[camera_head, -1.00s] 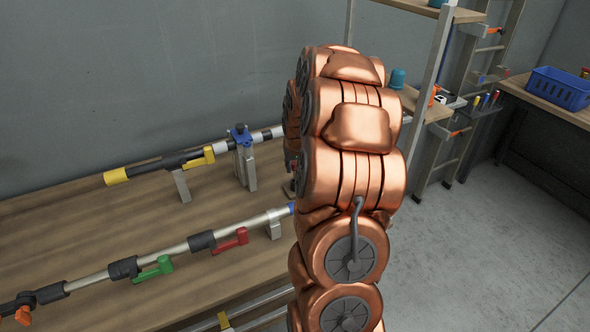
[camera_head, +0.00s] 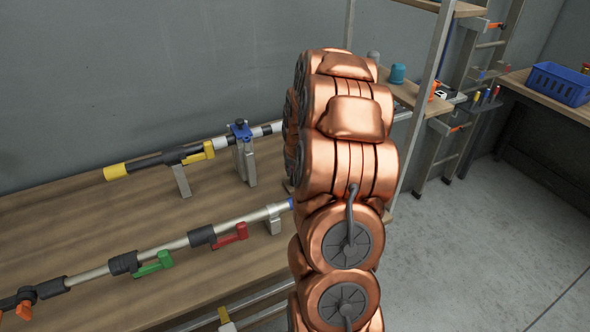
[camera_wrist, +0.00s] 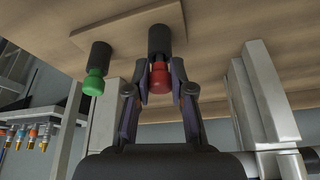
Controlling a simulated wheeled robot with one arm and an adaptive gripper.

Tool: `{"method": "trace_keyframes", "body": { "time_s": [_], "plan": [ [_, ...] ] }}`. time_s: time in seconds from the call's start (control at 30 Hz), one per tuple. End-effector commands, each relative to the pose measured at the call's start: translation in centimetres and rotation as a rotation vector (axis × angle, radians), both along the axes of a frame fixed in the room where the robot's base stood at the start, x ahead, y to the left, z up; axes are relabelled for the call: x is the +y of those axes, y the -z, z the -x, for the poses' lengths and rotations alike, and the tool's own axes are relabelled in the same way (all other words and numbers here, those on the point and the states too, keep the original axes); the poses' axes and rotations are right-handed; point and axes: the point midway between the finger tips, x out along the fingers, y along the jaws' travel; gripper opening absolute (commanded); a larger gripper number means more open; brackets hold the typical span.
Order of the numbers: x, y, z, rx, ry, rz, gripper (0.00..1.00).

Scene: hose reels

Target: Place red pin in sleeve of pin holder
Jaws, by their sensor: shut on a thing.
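In the wrist view my gripper (camera_wrist: 160,72) is shut on the red pin (camera_wrist: 159,80), with one finger on each side of its head. A dark sleeve (camera_wrist: 160,38) is directly above the red pin in the picture, in line with it. I cannot tell how deep the pin sits in it. The sleeve stands on the flat wooden plate of the pin holder (camera_wrist: 125,22). To the left, a green pin (camera_wrist: 95,84) sits in another dark sleeve (camera_wrist: 100,56). In the head view my copper arm hides the gripper and any red pin.
Pale metal posts stand right of my gripper (camera_wrist: 262,90) and left of it. A shelf (camera_head: 408,92) holds a teal object (camera_head: 397,73). A blue basket (camera_head: 560,84) stands at right.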

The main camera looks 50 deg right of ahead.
Motion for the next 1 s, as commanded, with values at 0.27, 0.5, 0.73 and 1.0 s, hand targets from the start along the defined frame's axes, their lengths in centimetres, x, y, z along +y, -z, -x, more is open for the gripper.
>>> {"method": "trace_keyframes", "body": {
  "time_s": [0.27,0.5,0.73,1.0],
  "plan": [
    [0.1,0.4,0.1,0.005,0.0,-0.003,0.37],
    [0.1,0.3,0.1,0.004,0.0,-0.003,0.47],
    [0.1,0.0,0.1,0.003,0.0,-0.002,0.47],
    [0.2,-1.8,0.3,0.002,0.0,-0.001,0.47]
  ]
}}
